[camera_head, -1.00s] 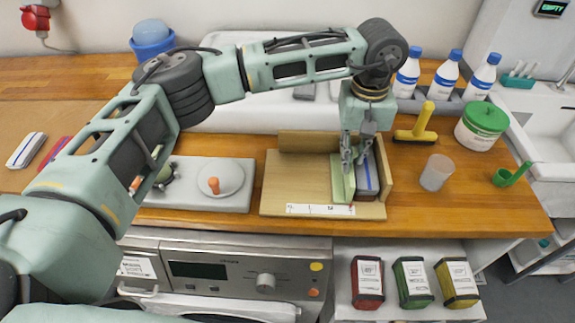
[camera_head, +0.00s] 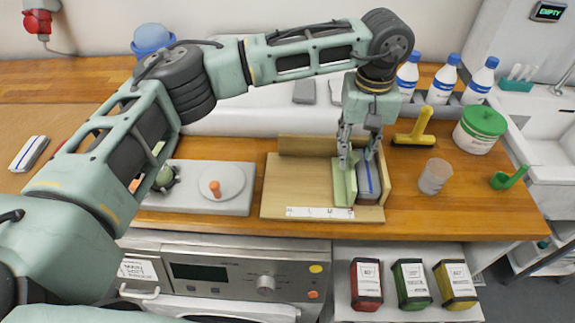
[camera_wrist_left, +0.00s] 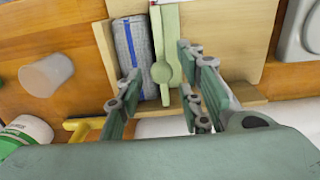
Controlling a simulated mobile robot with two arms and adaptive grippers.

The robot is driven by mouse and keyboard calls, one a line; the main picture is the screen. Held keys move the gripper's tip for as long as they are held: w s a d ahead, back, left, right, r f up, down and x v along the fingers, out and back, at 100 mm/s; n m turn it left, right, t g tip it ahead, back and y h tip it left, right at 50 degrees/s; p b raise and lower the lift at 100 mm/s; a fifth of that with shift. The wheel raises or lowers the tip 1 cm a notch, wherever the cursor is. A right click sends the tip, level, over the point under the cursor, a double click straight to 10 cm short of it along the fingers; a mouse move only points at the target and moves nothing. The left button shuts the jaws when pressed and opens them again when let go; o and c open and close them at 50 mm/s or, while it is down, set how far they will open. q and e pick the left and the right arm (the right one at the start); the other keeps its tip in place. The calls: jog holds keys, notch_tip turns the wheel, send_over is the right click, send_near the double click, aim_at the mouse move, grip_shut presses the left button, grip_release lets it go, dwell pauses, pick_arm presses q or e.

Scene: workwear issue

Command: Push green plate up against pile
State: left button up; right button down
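The light green plate (camera_head: 343,187) stands in a wooden tray (camera_head: 288,190), just left of a folded grey pile (camera_head: 368,188) with a blue stripe. In the left wrist view the plate (camera_wrist_left: 170,30) has a rounded knob, and the pile (camera_wrist_left: 133,42) lies close beside it; I cannot tell whether they touch. My left gripper (camera_head: 357,160) is above the tray with its fingers apart. In the left wrist view the open gripper (camera_wrist_left: 160,85) has one finger right of the plate and the other near the pile's outer side. My right gripper is not in view.
The tray has a raised back and right wall, and a ruler strip (camera_head: 305,212) at its front. A clear cup (camera_head: 435,176), a yellow scraper (camera_head: 415,130) and a green-lidded tub (camera_head: 479,132) stand to the right. A grey board (camera_head: 205,200) lies to the left.

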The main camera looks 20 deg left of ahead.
pick_arm(q)
jog(key=shift+r+p, duration=1.1)
jog(key=shift+r, duration=1.55)
jog(key=shift+f, duration=0.1)
